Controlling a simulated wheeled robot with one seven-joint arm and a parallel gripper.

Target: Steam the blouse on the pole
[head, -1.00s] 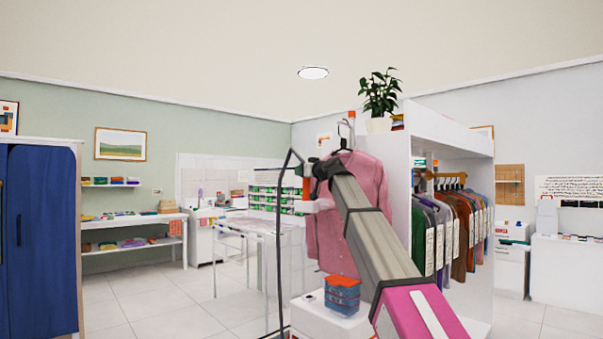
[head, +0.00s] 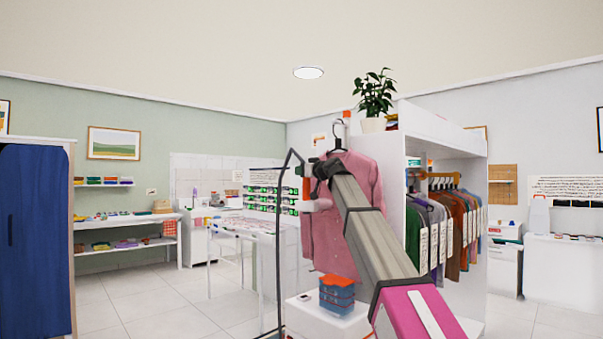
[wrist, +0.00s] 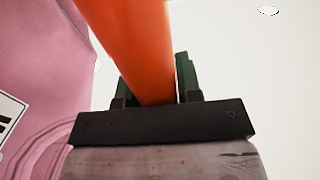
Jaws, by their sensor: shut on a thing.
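The pink blouse (head: 326,243) hangs on a hanger at the white wardrobe's left end; my arm crosses in front of it, and the pole is hard to make out. In the wrist view the blouse (wrist: 40,70) fills the left side, with a white tag at the edge. My gripper (wrist: 155,88) is shut on an orange handle (wrist: 128,40), which appears to be the steamer's. In the head view the steamer's orange and white end (head: 306,190) is left of the blouse's upper part; whether it touches the cloth cannot be told.
A dark hose or stand (head: 281,230) runs down left of the blouse. Blue boxes with an orange lid (head: 337,296) sit on a low white unit below. Several garments (head: 452,230) hang in the wardrobe at right. A white table (head: 245,231) stands behind; the left floor is open.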

